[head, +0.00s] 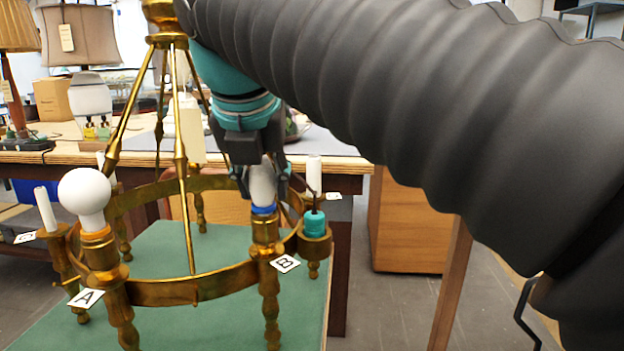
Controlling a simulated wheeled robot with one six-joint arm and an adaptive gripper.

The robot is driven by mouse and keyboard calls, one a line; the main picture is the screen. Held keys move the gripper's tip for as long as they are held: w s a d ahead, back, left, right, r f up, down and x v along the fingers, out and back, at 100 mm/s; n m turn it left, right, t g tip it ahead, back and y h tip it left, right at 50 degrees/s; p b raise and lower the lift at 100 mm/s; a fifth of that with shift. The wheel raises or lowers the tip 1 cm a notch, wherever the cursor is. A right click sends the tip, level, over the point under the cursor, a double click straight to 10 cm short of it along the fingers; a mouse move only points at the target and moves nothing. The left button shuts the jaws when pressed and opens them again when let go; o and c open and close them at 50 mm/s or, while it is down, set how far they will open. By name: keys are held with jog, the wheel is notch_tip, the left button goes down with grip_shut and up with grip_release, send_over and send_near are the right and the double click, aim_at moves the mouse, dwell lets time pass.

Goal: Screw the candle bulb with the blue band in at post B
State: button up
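The white candle bulb with the blue band (263,187) stands upright at the top of post B (267,238). Its blue band (263,210) sits right at the brass cup, touching or nearly so; I cannot tell how deep it is seated. My gripper (262,182) points down from above, with its fingers around the bulb's glass on both sides. It looks shut on the bulb. The white label B (285,263) hangs at the post's front right. The bulb's tip is hidden by my gripper.
A brass chandelier ring (190,290) stands on a green mat (205,325). A round white bulb (84,197) sits at post A (107,262). A teal piece (314,223) with a dark prong stands close right of post B. Sloping brass rods (181,160) rise left of my gripper.

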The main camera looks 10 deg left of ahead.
grip_shut()
jog(key=m+h, duration=0.2)
jog(key=m, duration=0.2)
jog(key=shift+a+m, duration=0.1)
jog(key=shift+m, duration=0.2)
jog(key=m+h, duration=0.2)
jog(key=m, duration=0.1)
jog(key=shift+g, duration=0.3)
jog(key=o, duration=0.8)
grip_release()
jog(key=shift+c, duration=0.2)
